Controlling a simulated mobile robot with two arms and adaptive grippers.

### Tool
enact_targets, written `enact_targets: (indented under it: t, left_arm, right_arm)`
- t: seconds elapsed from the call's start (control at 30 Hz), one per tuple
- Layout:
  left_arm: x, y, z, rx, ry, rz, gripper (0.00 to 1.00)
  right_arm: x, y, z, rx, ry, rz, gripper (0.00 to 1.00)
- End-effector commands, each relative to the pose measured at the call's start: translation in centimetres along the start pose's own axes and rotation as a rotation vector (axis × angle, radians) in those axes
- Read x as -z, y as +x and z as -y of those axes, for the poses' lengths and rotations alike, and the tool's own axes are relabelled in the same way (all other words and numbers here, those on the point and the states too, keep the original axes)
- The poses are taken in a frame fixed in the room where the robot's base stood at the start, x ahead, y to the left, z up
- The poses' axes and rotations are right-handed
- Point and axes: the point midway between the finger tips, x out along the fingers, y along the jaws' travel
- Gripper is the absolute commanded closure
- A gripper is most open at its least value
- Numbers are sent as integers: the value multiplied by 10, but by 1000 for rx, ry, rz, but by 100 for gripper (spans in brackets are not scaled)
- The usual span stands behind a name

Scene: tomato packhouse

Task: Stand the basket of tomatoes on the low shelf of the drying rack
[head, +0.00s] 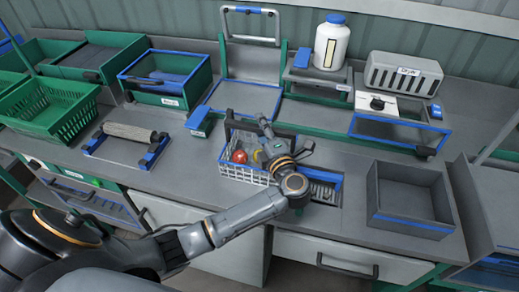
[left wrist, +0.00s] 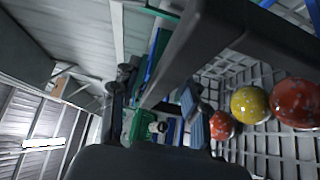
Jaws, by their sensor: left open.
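The white wire basket (head: 240,174) stands on the grey counter, with a dark handle (head: 231,120) above it. A red tomato (head: 239,156) and a yellow one (head: 256,156) show inside. The left wrist view shows red tomatoes (left wrist: 296,102) and a yellow one (left wrist: 250,104) in the wire mesh. My left gripper (head: 280,143) is open at the basket's right side, close to the handle, and hides part of both. I cannot tell whether the handle lies between its fingers. My right gripper is out of view. I cannot identify the drying rack with certainty.
A blue-edged grate (head: 326,188) is set in the counter right of the basket. A grey bin (head: 410,222) stands farther right. A roller stand (head: 127,140) and green crates (head: 50,112) are left. A white jar (head: 331,44) and a grey box (head: 403,75) stand behind.

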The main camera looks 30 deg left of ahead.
Motion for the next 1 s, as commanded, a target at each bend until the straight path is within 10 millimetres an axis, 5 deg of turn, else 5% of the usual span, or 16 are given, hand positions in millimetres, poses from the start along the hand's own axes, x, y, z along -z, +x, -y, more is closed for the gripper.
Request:
enact_targets:
  t: [0.3,0.53,1.0]
  left_arm:
    - [0,6,1,1,-1,1,57]
    - [0,6,1,0,-1,1,100]
    - [0,6,-3,-2,-4,1,100]
  right_arm:
    - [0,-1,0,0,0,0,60]
    - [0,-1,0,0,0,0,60]
    - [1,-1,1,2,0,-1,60]
